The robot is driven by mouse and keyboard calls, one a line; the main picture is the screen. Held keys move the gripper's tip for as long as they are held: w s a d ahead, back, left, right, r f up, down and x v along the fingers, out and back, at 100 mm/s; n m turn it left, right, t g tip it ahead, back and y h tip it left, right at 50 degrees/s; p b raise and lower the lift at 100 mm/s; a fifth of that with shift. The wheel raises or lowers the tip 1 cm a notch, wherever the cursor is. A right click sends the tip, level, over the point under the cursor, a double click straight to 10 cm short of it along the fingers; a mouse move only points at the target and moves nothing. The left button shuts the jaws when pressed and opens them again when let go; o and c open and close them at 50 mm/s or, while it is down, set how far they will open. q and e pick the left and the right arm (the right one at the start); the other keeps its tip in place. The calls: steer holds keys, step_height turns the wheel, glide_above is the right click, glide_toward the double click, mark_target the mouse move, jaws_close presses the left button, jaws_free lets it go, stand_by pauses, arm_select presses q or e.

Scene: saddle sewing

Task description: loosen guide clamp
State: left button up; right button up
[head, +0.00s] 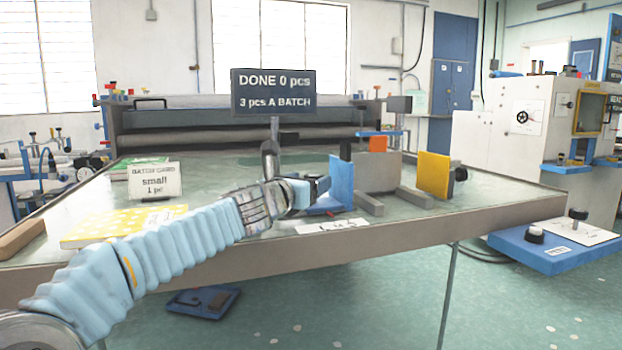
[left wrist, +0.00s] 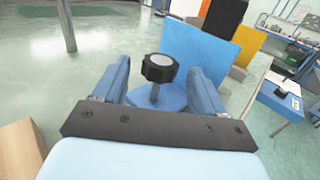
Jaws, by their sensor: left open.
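The guide clamp is a blue bracket with an upright plate (head: 341,181) and a flat base (head: 325,206) on the table. In the left wrist view its black knob (left wrist: 160,67) stands on a short stem above the blue base, in front of the blue plate (left wrist: 202,58). My left gripper (head: 318,188) is at the bracket. In the left wrist view its blue fingers are open, one on each side of the knob, with gaps visible. In the head view the gripper hides the knob. My right gripper is not in view.
A grey block (head: 385,172) and a yellow plate (head: 433,175) with a black side knob stand right of the bracket. A dark sign (head: 273,92) rises behind my gripper.

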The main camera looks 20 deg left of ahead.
arm_select(q)
steer(key=shift+w+d, duration=0.15)
steer(key=shift+w, duration=0.75)
steer(key=shift+c, duration=0.4)
